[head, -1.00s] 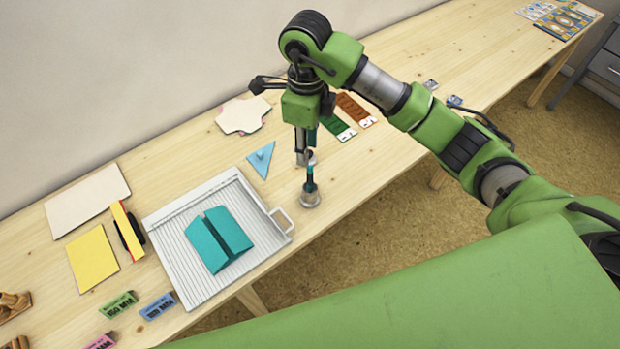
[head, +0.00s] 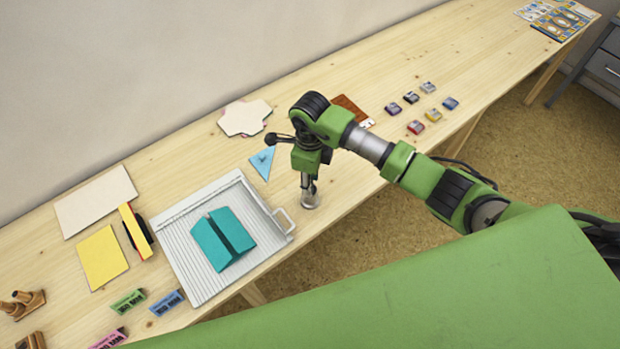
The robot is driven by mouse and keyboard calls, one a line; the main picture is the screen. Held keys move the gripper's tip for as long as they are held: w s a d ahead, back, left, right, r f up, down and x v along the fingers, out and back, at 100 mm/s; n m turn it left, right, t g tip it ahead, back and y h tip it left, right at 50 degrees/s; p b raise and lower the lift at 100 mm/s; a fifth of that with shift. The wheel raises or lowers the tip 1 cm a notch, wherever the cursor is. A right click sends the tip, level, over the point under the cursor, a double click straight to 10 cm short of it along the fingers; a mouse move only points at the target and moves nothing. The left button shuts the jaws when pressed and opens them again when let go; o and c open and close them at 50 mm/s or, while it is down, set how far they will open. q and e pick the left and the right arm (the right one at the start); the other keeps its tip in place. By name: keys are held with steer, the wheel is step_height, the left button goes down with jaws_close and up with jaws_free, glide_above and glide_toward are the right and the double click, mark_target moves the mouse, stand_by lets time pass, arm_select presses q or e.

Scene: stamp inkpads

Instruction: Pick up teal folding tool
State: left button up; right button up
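My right gripper (head: 310,196) points down beside the handle of the grey tray, near the front edge of the table. One pale fingertip shows; the other finger is hidden behind it and the wrist, so I cannot tell how far the fingers are apart. No separate teal folding tool can be made out at the fingers; anything between them is hidden. A large teal folded piece (head: 210,243) lies on the grey grooved tray (head: 175,226), left of the gripper and apart from it. My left gripper is not in view.
A blue triangle (head: 262,162) lies just left of the wrist. A pale card (head: 245,118) and a brown flat piece (head: 346,104) lie behind it. Yellow paper (head: 101,258) and several labelled blocks are at the left. Several small coloured items lie right; the table beyond is mostly clear.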

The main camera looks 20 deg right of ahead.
steer(key=shift+f, duration=0.15)
jaws_close()
